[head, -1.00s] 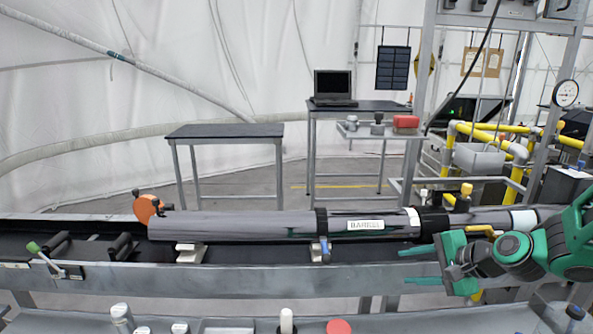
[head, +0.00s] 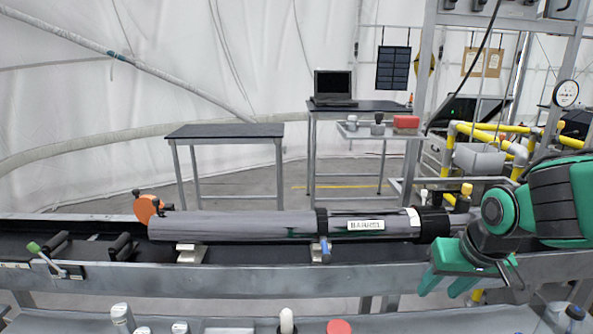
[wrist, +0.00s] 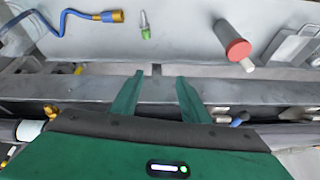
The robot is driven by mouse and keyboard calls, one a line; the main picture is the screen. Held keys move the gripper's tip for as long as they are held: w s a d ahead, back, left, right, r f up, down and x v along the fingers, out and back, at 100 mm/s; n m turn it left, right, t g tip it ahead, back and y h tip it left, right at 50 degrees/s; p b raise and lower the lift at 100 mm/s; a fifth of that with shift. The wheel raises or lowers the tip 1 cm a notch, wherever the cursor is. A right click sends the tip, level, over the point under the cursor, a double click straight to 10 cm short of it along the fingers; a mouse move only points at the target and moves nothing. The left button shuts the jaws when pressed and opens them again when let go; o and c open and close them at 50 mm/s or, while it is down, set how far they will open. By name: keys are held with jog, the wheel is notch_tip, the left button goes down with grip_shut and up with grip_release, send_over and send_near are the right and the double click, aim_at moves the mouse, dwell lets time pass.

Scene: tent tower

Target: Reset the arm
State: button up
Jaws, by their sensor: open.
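My green gripper (head: 444,284) is at the right of the head view, in front of the bench's front rail and pointing down. Its two fingers are apart, and nothing shows between them. In the wrist view my gripper (wrist: 158,80) also shows two spread green fingers over the grey rail, with an empty gap. My arm reaches in from the right edge and hides the right end of the long grey barrel.
The grey barrel (head: 250,226) lies along the bench rail (head: 250,279). A red-capped cylinder (wrist: 237,48), a small green-tipped vial (wrist: 144,26) and a blue cable (wrist: 62,22) are on the near shelf. An orange disc (head: 146,208) stands at the barrel's left end.

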jog(key=s+d+m+g, duration=0.2)
jog(key=s+d, duration=0.4)
jog(key=s, duration=0.3)
jog(key=s+d+m+g, duration=0.2)
jog(key=s+d, duration=0.3)
jog(key=s, duration=0.4)
jog(key=shift+s+d+f+m+g, duration=0.15)
jog(key=shift+d+f+m+g, duration=0.25)
jog(key=shift+m, duration=0.3)
jog(key=shift+w+f, duration=0.2)
jog(key=shift+w, duration=0.45)
jog(key=shift+c, duration=1.4)
